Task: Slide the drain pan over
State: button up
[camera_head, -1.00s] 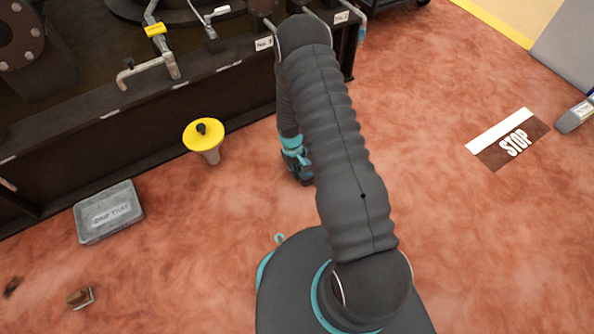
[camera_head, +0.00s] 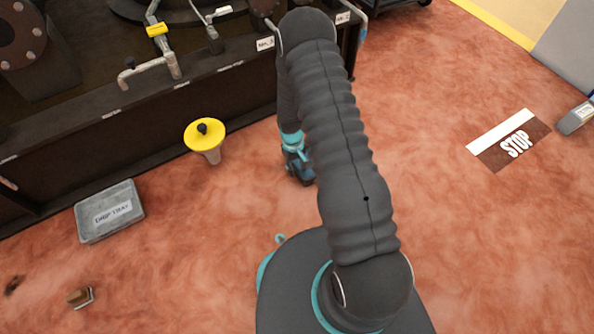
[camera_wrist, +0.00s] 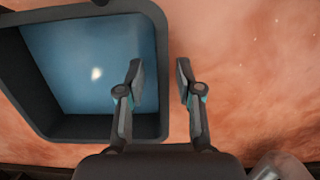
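In the wrist view, a dark grey pan (camera_wrist: 80,127) with a blue inner floor or liquid lies on the reddish floor. My gripper (camera_wrist: 160,68) is open over its right wall. The left finger is over the inside of the pan and the right finger is outside, over the floor. I cannot tell whether the fingers touch the wall. In the head view my gripper (camera_head: 299,168) is low behind my arm, its fingertips not clear, and this pan is hidden there.
A dark machine base (camera_head: 100,135) with pipes runs along the back. A small brown block (camera_head: 79,298) lies at lower left. A STOP floor mark (camera_head: 510,140) is at right.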

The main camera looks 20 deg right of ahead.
jog(key=r, duration=0.3)
jog(key=w+r, duration=0.1)
jog(key=r, duration=0.5)
jog(key=shift+w+a+r, duration=0.2)
jog(key=shift+r, duration=0.15)
jog(key=s+g, duration=0.1)
jog(key=s, duration=0.4)
jog(key=s+r+m+t+p, duration=0.1)
jog(key=s+r, duration=0.6)
jog(key=r, duration=1)
jog(key=s+r+m+t+p, duration=0.1)
jog(key=s+r+t+p, duration=0.3)
jog(key=r, duration=1.3)
jog(key=s+a+r+m+t+p, duration=0.1)
jog(key=s+r+t+p, duration=0.2)
jog(key=s+r, duration=0.7)
notch_tip(320, 180, up, 8)
jog(key=shift+p, duration=0.75)
